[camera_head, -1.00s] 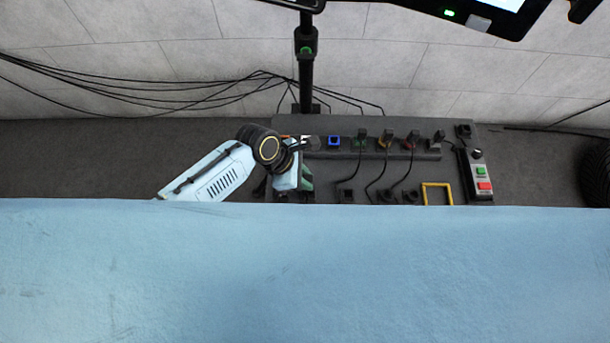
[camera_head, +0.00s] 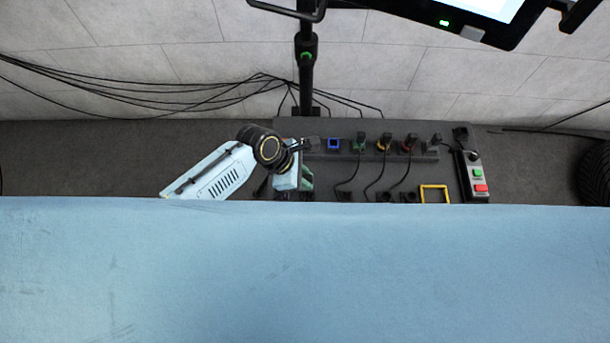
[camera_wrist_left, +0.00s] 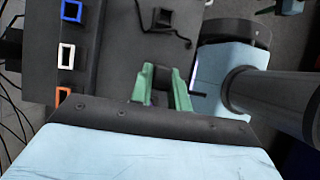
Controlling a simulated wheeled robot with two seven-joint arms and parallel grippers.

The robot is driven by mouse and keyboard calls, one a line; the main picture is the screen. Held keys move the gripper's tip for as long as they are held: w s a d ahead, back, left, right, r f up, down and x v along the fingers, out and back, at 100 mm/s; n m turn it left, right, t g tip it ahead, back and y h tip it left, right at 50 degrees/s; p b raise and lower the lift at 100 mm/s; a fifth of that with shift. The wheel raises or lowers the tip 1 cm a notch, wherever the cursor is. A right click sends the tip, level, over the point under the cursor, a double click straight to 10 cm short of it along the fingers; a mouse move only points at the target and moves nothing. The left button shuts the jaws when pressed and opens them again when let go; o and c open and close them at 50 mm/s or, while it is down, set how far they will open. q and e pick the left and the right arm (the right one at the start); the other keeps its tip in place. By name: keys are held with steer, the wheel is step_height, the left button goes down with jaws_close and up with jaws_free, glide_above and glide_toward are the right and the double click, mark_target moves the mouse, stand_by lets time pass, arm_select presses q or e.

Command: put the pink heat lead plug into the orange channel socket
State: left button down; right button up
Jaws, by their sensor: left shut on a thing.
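My left gripper (camera_head: 307,180) is over the left end of the dark board, below the socket rail. Its green fingers also show in the left wrist view (camera_wrist_left: 163,86), shut on a small dark thing between them. That thing is mostly hidden, and no pink shows on it, so I cannot tell by sight that it is the pink heat lead plug. The orange channel socket (camera_wrist_left: 63,95) is an orange-rimmed opening at the left in the left wrist view, apart from the fingers. In the head view my left arm covers that end of the rail. My right gripper does not show clearly.
The white socket (camera_wrist_left: 66,56) and blue socket (camera_wrist_left: 71,11) share the rail with the orange one. Black plugs with leads (camera_head: 385,142) fill sockets farther right. A yellow frame (camera_head: 434,194) and a button box (camera_head: 476,177) are at the right. A post (camera_head: 306,75) rises behind.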

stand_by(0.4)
arm_select(q)
steer(key=w+b, duration=0.3)
steer(key=w, duration=0.4)
steer(key=shift+w, duration=0.4)
stand_by(0.4)
steer(key=shift+a, duration=0.1)
steer(key=a+p, duration=0.3)
steer(key=a, duration=0.4)
steer(key=shift+a, duration=0.15)
stand_by(0.7)
